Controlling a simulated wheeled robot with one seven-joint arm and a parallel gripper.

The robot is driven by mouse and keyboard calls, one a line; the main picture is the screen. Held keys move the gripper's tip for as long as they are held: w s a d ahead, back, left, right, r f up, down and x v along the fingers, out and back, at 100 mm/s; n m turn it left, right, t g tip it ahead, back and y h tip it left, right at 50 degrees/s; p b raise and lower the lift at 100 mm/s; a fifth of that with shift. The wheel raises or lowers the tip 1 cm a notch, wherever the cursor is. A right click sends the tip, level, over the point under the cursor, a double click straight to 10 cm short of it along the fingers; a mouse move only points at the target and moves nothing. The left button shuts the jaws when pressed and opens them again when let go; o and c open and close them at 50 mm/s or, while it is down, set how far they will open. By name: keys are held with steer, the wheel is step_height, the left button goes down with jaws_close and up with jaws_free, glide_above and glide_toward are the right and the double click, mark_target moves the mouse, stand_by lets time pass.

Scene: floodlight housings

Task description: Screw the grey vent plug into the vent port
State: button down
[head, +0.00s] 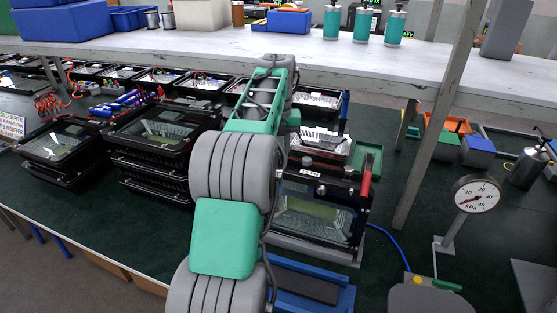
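A black floodlight housing (346,226) with a glass front stands tilted in a fixture, right of my arm. A small white label and several round grey knob-like parts show along its upper edge. I cannot tell whether one of these is the vent port or the grey vent plug. My arm reaches up the middle of the view and covers the housing's left side. My gripper is hidden behind the arm's far end, so its fingers and anything in them cannot be seen.
Stacked black housings (160,135) stand left of my arm. A pressure gauge (476,193) stands at the right. A red-handled tool (366,176) is beside the fixture. A raised white shelf (390,75) crosses the back, with a slanting grey post. Green bench surface is clear at lower left.

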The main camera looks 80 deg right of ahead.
steer(key=shift+w+f+m+b, duration=0.1)
steer(key=shift+f+m+b, duration=0.2)
steer(key=shift+f+b, duration=0.95)
steer(key=shift+m+b, duration=0.5)
steer(key=shift+b, duration=0.35)
steer(key=shift+r, duration=0.1)
steer(key=shift+r+m, duration=0.1)
steer(key=shift+m, duration=1)
steer(key=m, duration=0.1)
steer(key=m+p, duration=0.1)
steer(key=d+m, duration=0.1)
steer(key=shift+w+f, duration=0.1)
steer(key=shift+f, duration=0.15)
steer(key=shift+a+r+m+p, duration=0.15)
steer(key=shift+m+p, duration=0.15)
steer(key=shift+m, duration=0.3)
steer(key=shift+a+r+m+p, duration=0.15)
steer(key=shift+m+p, duration=0.15)
steer(key=shift+m, duration=0.3)
steer(key=shift+d+m+p, duration=0.15)
steer(key=shift+m+p, duration=0.2)
steer(key=shift+m, duration=0.65)
steer(key=shift+r, duration=0.1)
